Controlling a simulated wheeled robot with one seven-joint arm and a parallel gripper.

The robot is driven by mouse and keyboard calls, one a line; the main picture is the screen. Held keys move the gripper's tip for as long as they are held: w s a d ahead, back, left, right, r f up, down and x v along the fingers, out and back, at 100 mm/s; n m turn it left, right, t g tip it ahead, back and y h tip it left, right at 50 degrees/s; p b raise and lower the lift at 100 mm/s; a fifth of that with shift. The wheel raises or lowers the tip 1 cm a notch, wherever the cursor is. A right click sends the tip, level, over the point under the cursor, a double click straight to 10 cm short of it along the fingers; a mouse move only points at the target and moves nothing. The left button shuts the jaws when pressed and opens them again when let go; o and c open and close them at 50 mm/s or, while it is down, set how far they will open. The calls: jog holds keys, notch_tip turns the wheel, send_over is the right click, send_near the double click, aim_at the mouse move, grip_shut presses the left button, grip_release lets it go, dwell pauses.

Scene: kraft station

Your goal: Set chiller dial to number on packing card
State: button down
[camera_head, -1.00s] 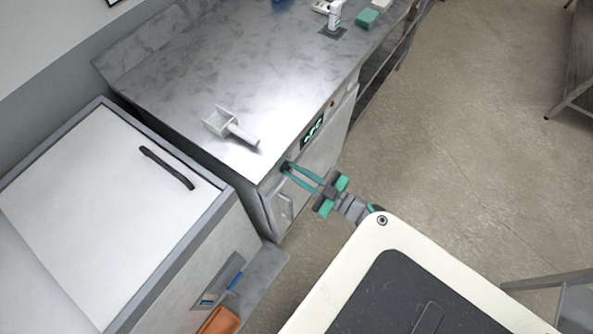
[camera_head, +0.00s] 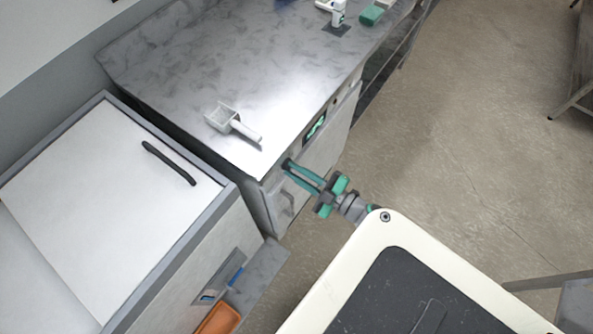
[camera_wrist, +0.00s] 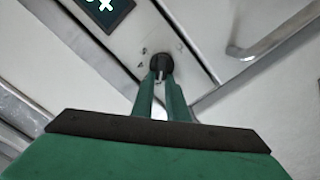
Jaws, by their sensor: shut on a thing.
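The chiller dial (camera_wrist: 161,64) is a small black knob on the metal front panel, with small dark marks beside it that are too small to read. My gripper (camera_wrist: 162,78) is shut on the dial, its two green fingers reaching up to it. In the head view my gripper (camera_head: 290,165) meets the dial at the front left of the steel counter, and the fingers partly hide it. A dark display (camera_head: 315,130) with glowing green characters sits right of the dial; I cannot read it. It shows cut off in the wrist view (camera_wrist: 105,10). I cannot make out a packing card.
A scoop (camera_head: 232,122) lies on the steel counter (camera_head: 200,75). A white-lidded chest (camera_head: 95,210) with a black handle stands at the left. A white bottle (camera_head: 338,18) and green block (camera_head: 372,15) are at the back. Open floor (camera_head: 460,150) lies right.

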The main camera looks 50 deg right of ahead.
jog(key=c, duration=1.7)
grip_release()
jog(key=shift+c, duration=0.2)
jog(key=shift+s, duration=0.15)
jog(key=s, duration=1)
jog(key=shift+s+d, duration=0.2)
jog(key=shift+d, duration=0.25)
jog(key=shift+s, duration=0.15)
jog(key=s+a+r+m+g, duration=0.1)
jog(key=a+m, duration=0.2)
jog(key=a, duration=0.7)
jog(key=s+a+r+m+h, duration=0.1)
jog(key=a+r+m, duration=0.1)
jog(key=a, duration=0.9)
jog(key=s+a+r+m+g, duration=0.1)
jog(key=a+m, duration=0.3)
jog(key=a, duration=0.7)
jog(key=shift+a+r+g+h, duration=0.2)
jog(key=shift+r+g+h, duration=0.1)
jog(key=shift+r, duration=0.05)
